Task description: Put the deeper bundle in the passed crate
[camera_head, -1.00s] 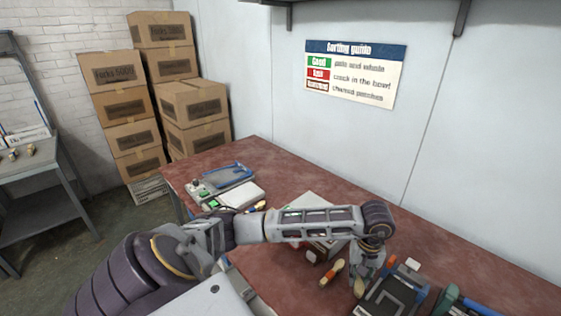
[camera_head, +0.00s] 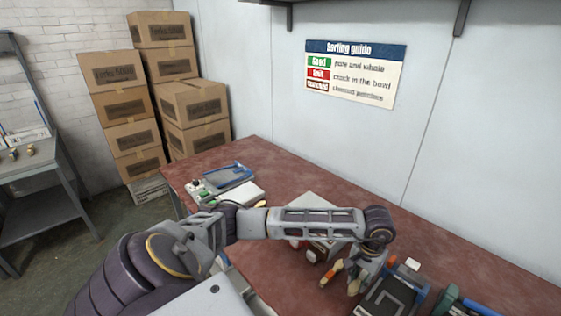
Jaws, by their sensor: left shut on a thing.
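My left arm reaches across the table from the left, and its gripper (camera_head: 346,279) points down near the front edge. It is shut on a small wooden bundle (camera_head: 328,274) with an orange part, low at the tabletop. Another tan wooden piece (camera_head: 354,287) shows by the fingers; I cannot tell whether it is a separate bundle. The fingers partly hide both, so their depths cannot be compared. I cannot make out which container is the passed crate. My right gripper is not in view.
A dark tray-like object (camera_head: 388,297) stands just right of the gripper, with green and blue items (camera_head: 450,298) beyond it. A grey device (camera_head: 222,178) sits at the table's far left. The red tabletop (camera_head: 440,240) is clear along the wall. A sorting guide (camera_head: 354,75) hangs above.

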